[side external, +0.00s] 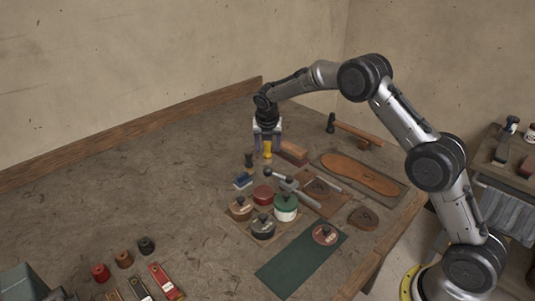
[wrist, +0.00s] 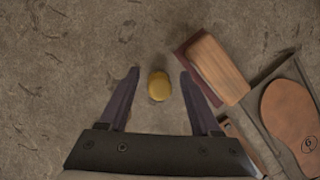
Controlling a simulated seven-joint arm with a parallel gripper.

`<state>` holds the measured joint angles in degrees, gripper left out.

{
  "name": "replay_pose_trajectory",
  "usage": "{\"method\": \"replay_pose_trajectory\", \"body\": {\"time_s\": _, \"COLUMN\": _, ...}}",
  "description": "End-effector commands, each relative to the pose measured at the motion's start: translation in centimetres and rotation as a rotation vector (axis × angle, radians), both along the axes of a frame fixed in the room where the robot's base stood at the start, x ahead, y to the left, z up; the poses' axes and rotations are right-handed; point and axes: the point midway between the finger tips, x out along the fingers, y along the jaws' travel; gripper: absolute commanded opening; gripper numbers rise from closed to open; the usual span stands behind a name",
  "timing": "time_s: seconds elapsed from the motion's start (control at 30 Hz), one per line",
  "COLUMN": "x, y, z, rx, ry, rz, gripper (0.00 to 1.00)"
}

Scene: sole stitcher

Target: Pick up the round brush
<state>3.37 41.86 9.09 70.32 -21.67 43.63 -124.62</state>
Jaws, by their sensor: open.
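A small yellow round-topped upright thing, likely the round brush (wrist: 158,86), stands on the bench; no bristles show. It also appears as a yellow upright shape in the side view (side external: 267,150). My gripper (side external: 267,146) points straight down over it. In the wrist view my gripper (wrist: 159,73) is open, with one finger on each side of the yellow top and a gap on both sides. Nothing is held.
A wooden block with a dark red edge (wrist: 218,69) lies close beside the right finger. A sole (side external: 361,173) on a board lies further right. A small black upright piece (side external: 248,160) and a blue block (side external: 242,181) stand in front. Bench to the left is clear.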

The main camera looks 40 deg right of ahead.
Motion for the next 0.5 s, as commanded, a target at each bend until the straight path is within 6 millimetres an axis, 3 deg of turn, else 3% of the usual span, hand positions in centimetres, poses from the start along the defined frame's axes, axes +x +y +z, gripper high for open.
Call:
{"method": "replay_pose_trajectory", "body": {"time_s": 0.13, "x": 0.5, "y": -0.6, "z": -2.0, "rx": 0.001, "ry": 0.001, "rz": -0.002, "gripper": 0.65}}
{"method": "replay_pose_trajectory", "body": {"time_s": 0.37, "x": 0.7, "y": -0.6, "z": -2.3, "rx": 0.000, "ry": -0.002, "rz": -0.001, "gripper": 0.65}}
{"method": "replay_pose_trajectory", "body": {"time_s": 0.4, "x": 0.7, "y": -0.6, "z": -2.3, "rx": 0.000, "ry": -0.002, "rz": -0.001, "gripper": 0.63}}
{"method": "replay_pose_trajectory", "body": {"time_s": 0.5, "x": 0.7, "y": -0.6, "z": -2.3, "rx": 0.000, "ry": -0.002, "rz": -0.001, "gripper": 0.45}}
